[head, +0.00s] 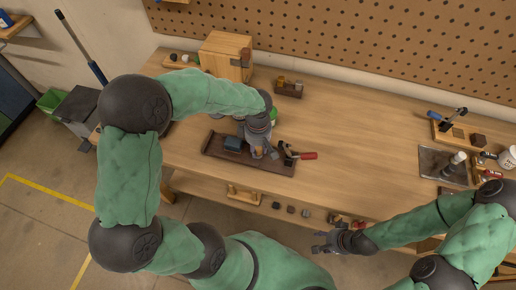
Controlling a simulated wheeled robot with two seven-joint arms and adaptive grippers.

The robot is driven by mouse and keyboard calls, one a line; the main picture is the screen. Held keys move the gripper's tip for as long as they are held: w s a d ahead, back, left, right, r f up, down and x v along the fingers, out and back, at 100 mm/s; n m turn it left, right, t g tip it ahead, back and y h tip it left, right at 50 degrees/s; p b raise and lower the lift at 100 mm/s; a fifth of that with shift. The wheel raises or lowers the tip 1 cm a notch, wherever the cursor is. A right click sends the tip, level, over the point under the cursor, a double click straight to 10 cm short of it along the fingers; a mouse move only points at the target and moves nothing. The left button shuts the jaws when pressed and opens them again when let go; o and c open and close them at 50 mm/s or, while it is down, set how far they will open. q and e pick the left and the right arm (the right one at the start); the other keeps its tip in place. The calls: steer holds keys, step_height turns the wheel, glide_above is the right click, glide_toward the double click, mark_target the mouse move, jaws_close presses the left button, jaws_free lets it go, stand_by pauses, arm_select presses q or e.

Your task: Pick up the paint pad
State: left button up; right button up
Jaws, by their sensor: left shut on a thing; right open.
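My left gripper (259,151) reaches down over a dark brown tray (215,153) near the front edge of the workbench. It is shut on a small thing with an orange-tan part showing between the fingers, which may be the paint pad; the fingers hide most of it. I cannot tell whether it touches the tray. A blue block-like thing (233,143) lies in the tray, left of this gripper. My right gripper (322,243) is open and empty, low in front of the bench, far from the tray.
A red-handled tool (302,155) lies at the tray's right end. A wooden box (226,55) and a small brown holder (289,89) stand behind. A dark mat (437,160) with tools is at right. The bench (360,130) is clear in the middle.

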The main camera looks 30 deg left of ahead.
arm_select(q)
steer(key=shift+r, duration=0.4)
step_height(320, 180, up, 2)
steer(key=shift+r+p, duration=0.15)
steer(key=shift+p, duration=0.2)
steer(key=s+d+r+p, duration=0.3)
steer(key=s+d+r, duration=0.2)
steer(key=s+r, duration=0.4)
steer(key=s, duration=0.4)
steer(key=shift+r, duration=0.35)
steer(key=shift+s, duration=0.1)
steer(key=shift+o, duration=1.4)
steer(key=shift+c, duration=1.2)
